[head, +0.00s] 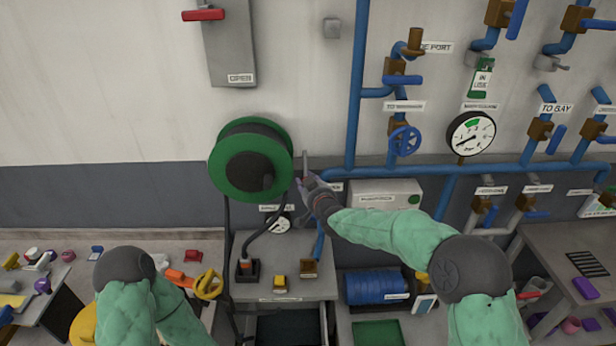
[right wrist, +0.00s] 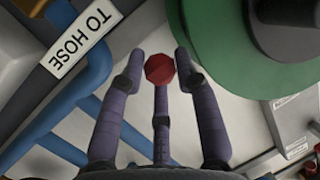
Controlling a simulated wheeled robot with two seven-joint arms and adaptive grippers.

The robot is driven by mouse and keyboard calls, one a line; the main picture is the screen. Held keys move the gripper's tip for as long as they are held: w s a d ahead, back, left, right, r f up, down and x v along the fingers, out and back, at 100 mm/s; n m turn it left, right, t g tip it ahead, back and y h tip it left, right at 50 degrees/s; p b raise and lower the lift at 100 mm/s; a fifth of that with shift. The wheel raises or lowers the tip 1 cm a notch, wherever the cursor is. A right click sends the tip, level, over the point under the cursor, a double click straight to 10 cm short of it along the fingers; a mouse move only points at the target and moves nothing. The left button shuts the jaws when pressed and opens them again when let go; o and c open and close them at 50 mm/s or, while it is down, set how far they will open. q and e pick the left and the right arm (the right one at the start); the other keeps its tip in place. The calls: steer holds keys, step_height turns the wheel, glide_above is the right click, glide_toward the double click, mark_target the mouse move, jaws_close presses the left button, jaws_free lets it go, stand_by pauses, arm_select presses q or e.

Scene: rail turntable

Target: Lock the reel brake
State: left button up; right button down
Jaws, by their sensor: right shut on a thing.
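The green hose reel (head: 228,134) with its dark hub is on the wall, left of centre. My right gripper (head: 304,182) is at the reel's right edge. In the right wrist view a red faceted knob (right wrist: 159,70) lies between its purple fingertips, and the gripper is shut on it. The green reel flange (right wrist: 222,40) fills the upper right there, close to the right finger. In the head view the fingers mostly hide the knob. I cannot tell which position the brake is in. My left arm shows at the lower left, but its gripper is out of view.
A pressure gauge (head: 470,134) and blue pipes (head: 355,110) are on the wall to the right. A grey box with a red handle (head: 203,15) hangs above the reel. A grey cabinet (head: 255,287) with small items stands below. Benches at both sides hold loose items.

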mark_target(306, 168)
step_height(306, 168, up, 6)
steer(key=g+p, duration=0.1)
steer(key=p, duration=0.5)
steer(key=shift+s+g+p, duration=0.3)
steer(key=shift+s+p, duration=0.1)
steer(key=shift+r, duration=0.15)
steer(key=c, duration=1.1)
jaws_free()
steer(key=shift+o, duration=0.8)
steer(key=shift+w+a, duration=0.1)
steer(key=shift+w, duration=0.05)
steer(key=shift+a+f, duration=0.1)
steer(key=shift+f, duration=0.2)
